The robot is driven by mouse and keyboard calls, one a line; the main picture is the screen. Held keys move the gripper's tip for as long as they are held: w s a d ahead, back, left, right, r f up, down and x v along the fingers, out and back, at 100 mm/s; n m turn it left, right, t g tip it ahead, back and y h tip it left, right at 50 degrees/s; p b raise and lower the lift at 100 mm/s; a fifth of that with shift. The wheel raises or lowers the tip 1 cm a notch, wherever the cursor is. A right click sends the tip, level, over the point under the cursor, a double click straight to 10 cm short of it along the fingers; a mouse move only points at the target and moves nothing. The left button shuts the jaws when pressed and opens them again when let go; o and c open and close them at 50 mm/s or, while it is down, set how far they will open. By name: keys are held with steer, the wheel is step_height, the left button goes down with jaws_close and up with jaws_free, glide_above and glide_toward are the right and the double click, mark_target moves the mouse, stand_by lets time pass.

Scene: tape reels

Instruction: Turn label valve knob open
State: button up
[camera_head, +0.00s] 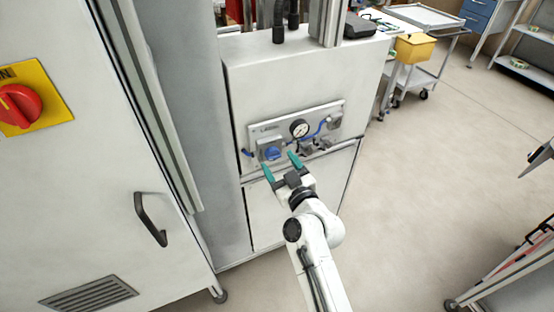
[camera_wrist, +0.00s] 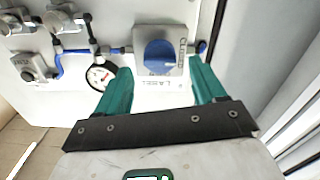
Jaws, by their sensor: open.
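The blue label valve knob (camera_head: 272,153) sits on a grey square plate at the left of the panel marked with a label. It also shows in the wrist view (camera_wrist: 160,57), where the word CLOSED stands on the plate beside it. My gripper (camera_head: 281,167) is open, with its two teal fingers pointing at the knob. I cannot tell whether the fingers touch the panel.
A round pressure gauge (camera_head: 299,129) sits right of the knob, with blue tubing (camera_head: 318,132) and small grey fittings beyond it. A cabinet with a red switch (camera_head: 19,105) and black handle (camera_head: 150,219) stands left.

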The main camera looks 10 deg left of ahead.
mark_target(273, 155)
steer(key=shift+x, duration=1.05)
steer(key=shift+c, duration=0.3)
steer(key=c, duration=1)
